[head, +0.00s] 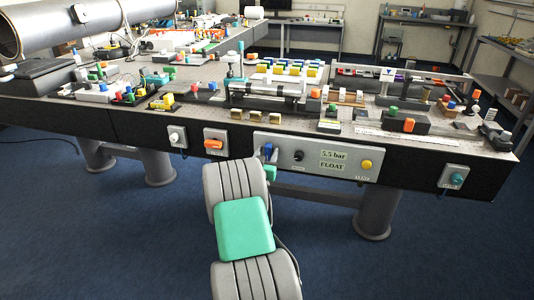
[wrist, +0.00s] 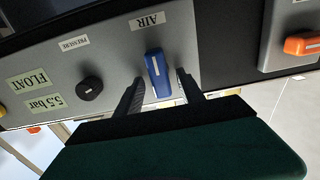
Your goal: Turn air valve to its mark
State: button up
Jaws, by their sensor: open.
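The air valve is a blue lever handle (wrist: 158,76) with a pale line on it, on a grey panel (wrist: 110,65) under an upside-down AIR label (wrist: 147,22) in the wrist view. The handle lies nearly along the picture's vertical, tilted slightly. My gripper (wrist: 161,82) is open, with one dark finger on each side of the handle and visible gaps between. In the head view the blue handle (head: 268,150) shows just above my arm, which hides most of my gripper. I cannot make out a separate target mark.
A black pressure knob (wrist: 90,89) sits beside the valve. The panel carries "5.5 bar" and "FLOAT" plates (head: 333,159) and a yellow button (head: 366,165). An orange handle (head: 213,144) is on the plate to the left. The table (head: 100,116) above is crowded with fittings.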

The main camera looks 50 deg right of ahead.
jog(key=shift+c, duration=0.5)
grip_shut()
jog(key=shift+n, duration=0.4)
jog(key=n+b, duration=0.1)
jog(key=n, duration=0.2)
jog(key=shift+w+a+f+b, duration=0.1)
jog(key=shift+w+b, duration=0.1)
jog(key=shift+b, duration=0.2)
jog(key=n, duration=0.5)
jog(key=shift+w+a+b, duration=0.1)
jog(key=shift+w+b, duration=0.05)
jog(key=shift+b, duration=0.15)
jog(key=n, duration=0.4)
jog(key=shift+w+f+n, duration=0.1)
jog(key=shift+f+n, duration=0.05)
jog(key=shift+n, duration=0.15)
jog(key=n, duration=0.2)
jog(key=n+p, duration=0.1)
jog(key=n, duration=0.1)
jog(key=shift+f+n, duration=0.2)
jog(key=shift+n, duration=0.1)
